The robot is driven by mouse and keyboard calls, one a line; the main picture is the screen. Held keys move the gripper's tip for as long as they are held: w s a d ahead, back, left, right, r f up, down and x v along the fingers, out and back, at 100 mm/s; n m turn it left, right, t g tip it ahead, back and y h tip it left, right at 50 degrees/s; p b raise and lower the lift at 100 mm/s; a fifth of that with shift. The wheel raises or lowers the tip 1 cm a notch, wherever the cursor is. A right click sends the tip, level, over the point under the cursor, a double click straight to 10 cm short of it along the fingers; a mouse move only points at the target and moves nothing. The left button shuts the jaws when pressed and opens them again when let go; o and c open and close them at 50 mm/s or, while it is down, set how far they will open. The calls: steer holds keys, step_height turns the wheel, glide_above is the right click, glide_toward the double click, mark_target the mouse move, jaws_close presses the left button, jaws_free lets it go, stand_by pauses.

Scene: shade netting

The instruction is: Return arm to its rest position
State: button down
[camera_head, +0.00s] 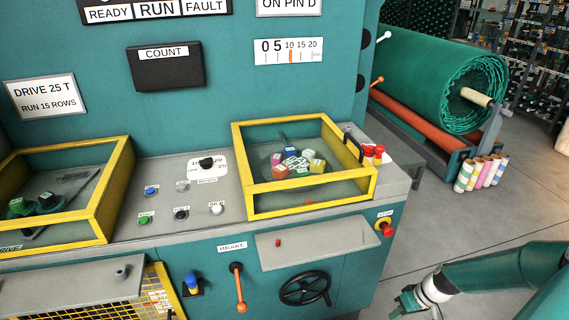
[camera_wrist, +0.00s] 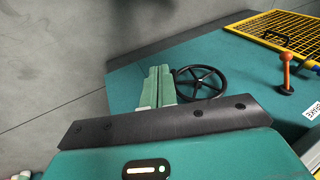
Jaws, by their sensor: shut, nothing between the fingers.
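My gripper (camera_head: 408,300) is at the bottom right of the head view, low over the grey floor and to the right of the teal machine (camera_head: 345,255). My green arm reaches in from the right edge. In the wrist view my gripper's two pale green fingers (camera_wrist: 158,88) lie together, shut with nothing between them. Beyond them in that view are the machine's teal front and the black handwheel (camera_wrist: 201,84). The fingers look near the handwheel in the picture, but I cannot tell the distance.
The orange brake lever (camera_head: 239,290), the red stop button (camera_head: 386,228) and a tray-like ledge (camera_head: 330,243) are on the machine's front. A yellow-framed box (camera_head: 316,199) stands on its top. A green netting roll (camera_head: 440,80) is behind.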

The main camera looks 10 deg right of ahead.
steer(key=w+a+r+h, duration=0.1)
steer(key=a+r+h, duration=0.35)
steer(key=r, duration=0.75)
steer(key=w+a+r+h, duration=0.1)
steer(key=w+a+r, duration=0.1)
steer(key=a+r, duration=0.8)
steer(key=s+a+r+t, duration=0.2)
steer(key=s+a+r, duration=0.3)
steer(key=r, duration=0.3)
steer(key=s+a+r+t, duration=0.1)
steer(key=s+a+r, duration=0.3)
steer(key=a+r, duration=0.3)
steer(key=shift+s+a+r+m+t+y, duration=0.3)
steer(key=shift+s+a+r+t+y, duration=0.15)
steer(key=shift+r, duration=0.4)
steer(key=shift+a, duration=0.15)
